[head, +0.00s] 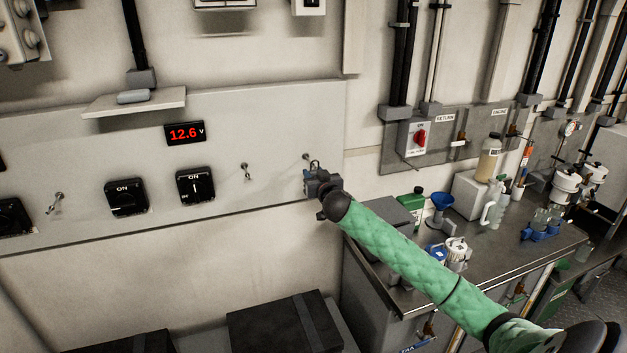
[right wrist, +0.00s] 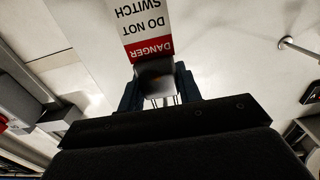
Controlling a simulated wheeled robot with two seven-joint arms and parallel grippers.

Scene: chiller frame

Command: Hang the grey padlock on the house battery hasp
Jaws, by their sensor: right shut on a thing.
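My right gripper (head: 314,180) is at the right end of the grey switch panel (head: 275,125), close to a small metal hasp (head: 306,157). It is shut on the padlock, which shows as a dark grey block (right wrist: 157,72) between the fingers in the right wrist view. A thin metal loop (head: 315,165) shows above the fingers in the head view. Whether the loop is around the hasp or only beside it, I cannot tell. Other hasps stick out of the panel at its middle (head: 245,172) and left (head: 57,201). Which is the house battery one is not readable. My left gripper is not in view.
A red and white danger tag (right wrist: 145,25) lies just beyond the fingers in the right wrist view. Black rotary switches (head: 195,186) and a red 12.6 V display (head: 185,133) are on the panel. A cluttered bench (head: 400,290) stands below my right arm.

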